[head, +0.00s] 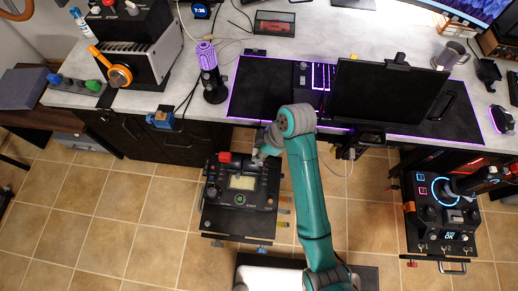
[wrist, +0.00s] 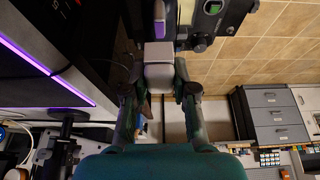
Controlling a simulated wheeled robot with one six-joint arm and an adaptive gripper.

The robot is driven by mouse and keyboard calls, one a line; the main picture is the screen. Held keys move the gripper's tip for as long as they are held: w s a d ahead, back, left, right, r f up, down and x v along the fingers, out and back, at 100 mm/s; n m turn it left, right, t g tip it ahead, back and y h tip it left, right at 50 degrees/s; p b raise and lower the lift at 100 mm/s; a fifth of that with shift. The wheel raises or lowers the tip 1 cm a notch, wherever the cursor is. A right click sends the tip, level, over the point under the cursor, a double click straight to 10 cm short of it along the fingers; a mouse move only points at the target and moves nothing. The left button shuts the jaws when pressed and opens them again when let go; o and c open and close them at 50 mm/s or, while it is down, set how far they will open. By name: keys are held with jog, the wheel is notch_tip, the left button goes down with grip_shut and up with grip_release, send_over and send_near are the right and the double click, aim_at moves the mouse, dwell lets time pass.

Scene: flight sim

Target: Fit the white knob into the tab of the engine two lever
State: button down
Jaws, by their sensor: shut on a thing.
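In the wrist view, my gripper (wrist: 158,92) is shut on a pale, blocky white knob (wrist: 158,74), with one finger on each side of it. A narrow pale lever tab (wrist: 159,20) runs up from the knob's far end. The two look in line, but I cannot tell whether the knob is around the tab or only against it. In the head view, my gripper (head: 262,154) is at the upper right of the black control panel (head: 213,216), right of a red knob (head: 224,157). The white knob is too small there to make out clearly.
The panel carries a small display (head: 242,182) and several buttons. The desk (head: 350,45), with a dark monitor (head: 385,93) and a black mat, stands just behind. Another panel (head: 440,215) is at the right. Tiled floor (head: 120,210) is open at the left.

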jog(key=shift+f, duration=2.8)
jog(key=c, duration=0.8)
grip_release()
jog(key=shift+c, duration=0.2)
jog(key=shift+d+r, duration=0.1)
jog(key=v, duration=0.7)
